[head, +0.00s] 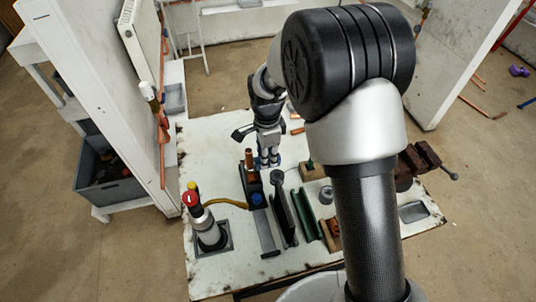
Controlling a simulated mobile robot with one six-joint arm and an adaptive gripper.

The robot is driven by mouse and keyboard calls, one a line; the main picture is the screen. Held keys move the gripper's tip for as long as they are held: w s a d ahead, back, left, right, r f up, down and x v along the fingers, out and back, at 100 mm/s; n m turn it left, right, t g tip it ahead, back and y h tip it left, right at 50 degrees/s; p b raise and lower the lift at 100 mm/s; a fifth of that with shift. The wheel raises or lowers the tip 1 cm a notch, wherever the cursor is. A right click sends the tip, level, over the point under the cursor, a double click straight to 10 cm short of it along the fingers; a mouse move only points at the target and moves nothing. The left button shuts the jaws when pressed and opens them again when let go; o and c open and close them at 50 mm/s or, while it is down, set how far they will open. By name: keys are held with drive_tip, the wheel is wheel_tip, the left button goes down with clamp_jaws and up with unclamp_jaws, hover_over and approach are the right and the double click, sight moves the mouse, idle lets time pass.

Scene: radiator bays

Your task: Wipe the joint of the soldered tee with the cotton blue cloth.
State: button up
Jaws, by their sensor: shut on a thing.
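My gripper (268,156) points down over the far middle of the white worktop (212,150). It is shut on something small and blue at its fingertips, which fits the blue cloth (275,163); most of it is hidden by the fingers. A short upright copper piece (249,157) stands just left of the gripper, in a dark holder. It may be the soldered tee, but its branch and joint are too small to make out. I cannot tell whether the cloth touches it.
A red-knobbed torch (208,232) with a yellow hose stands front left. Dark and green channel-shaped pieces (306,215) lie in the middle. A brown vise (420,160) and grey tray (413,211) are at right. A white wall panel (95,75) rises at left beside a grey crate (105,180).

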drive_tip(key=shift+w, duration=0.15)
drive_tip(key=shift+w+a, duration=0.1)
drive_tip(key=shift+w, duration=0.1)
drive_tip(key=shift+s, duration=0.15)
drive_tip(key=shift+s+d, duration=0.2)
drive_tip(key=shift+s, duration=0.35)
drive_tip(key=shift+w, duration=0.1)
idle(0.4)
drive_tip(key=shift+w+a, duration=0.2)
drive_tip(key=shift+w, duration=0.4)
drive_tip(key=shift+s, duration=0.15)
drive_tip(key=shift+s+d, duration=0.2)
drive_tip(key=shift+s, duration=0.35)
